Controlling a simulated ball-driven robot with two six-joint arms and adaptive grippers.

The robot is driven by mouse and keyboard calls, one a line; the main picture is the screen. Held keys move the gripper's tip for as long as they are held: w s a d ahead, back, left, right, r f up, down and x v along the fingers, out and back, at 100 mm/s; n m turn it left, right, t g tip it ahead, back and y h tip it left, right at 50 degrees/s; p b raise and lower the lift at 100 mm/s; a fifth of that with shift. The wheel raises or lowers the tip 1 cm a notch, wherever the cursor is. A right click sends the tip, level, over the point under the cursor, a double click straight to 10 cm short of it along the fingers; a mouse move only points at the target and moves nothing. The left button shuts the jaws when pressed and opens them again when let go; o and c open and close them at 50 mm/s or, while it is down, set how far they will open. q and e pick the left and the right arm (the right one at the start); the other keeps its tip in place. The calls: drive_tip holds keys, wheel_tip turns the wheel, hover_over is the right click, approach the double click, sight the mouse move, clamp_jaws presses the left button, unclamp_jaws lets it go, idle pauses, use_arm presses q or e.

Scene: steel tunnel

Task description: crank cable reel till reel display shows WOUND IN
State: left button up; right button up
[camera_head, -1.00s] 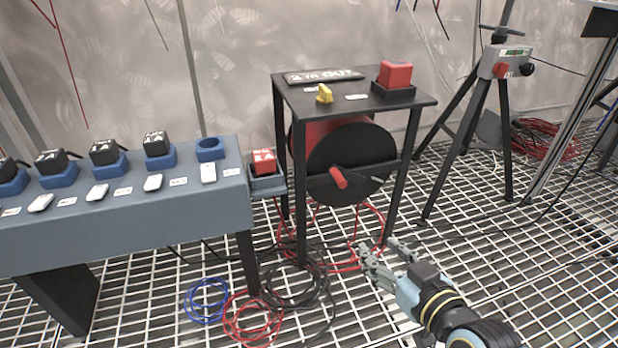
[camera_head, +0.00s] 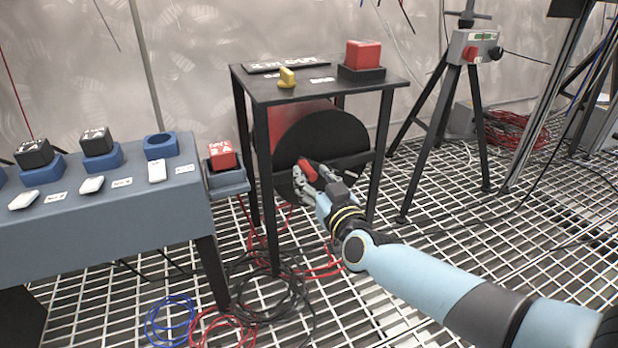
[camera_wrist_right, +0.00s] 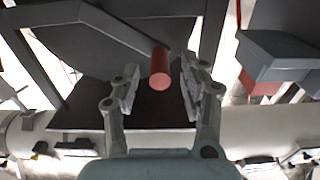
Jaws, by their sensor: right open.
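The cable reel (camera_head: 335,138) is a black disc with a red drum behind it, set under a small black table. Its red crank handle (camera_head: 308,170) sticks out from the disc's lower left. My right gripper (camera_head: 307,183) is open at the handle. In the right wrist view the handle (camera_wrist_right: 160,70) lies between the two open fingers (camera_wrist_right: 158,85), with gaps on both sides. The reel display (camera_head: 287,64) lies on the table top; its text is hard to read but looks like "2 m OUT". My left gripper is not in view.
The black table (camera_head: 318,92) carries a yellow knob (camera_head: 287,78) and a red block (camera_head: 362,55) in a black holder. A blue-grey bench (camera_head: 110,215) with black blocks stands left. A tripod (camera_head: 470,110) stands right. Cables (camera_head: 270,290) lie coiled on the grating.

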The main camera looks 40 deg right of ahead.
drive_tip(key=shift+x, duration=1.1)
clamp_jaws()
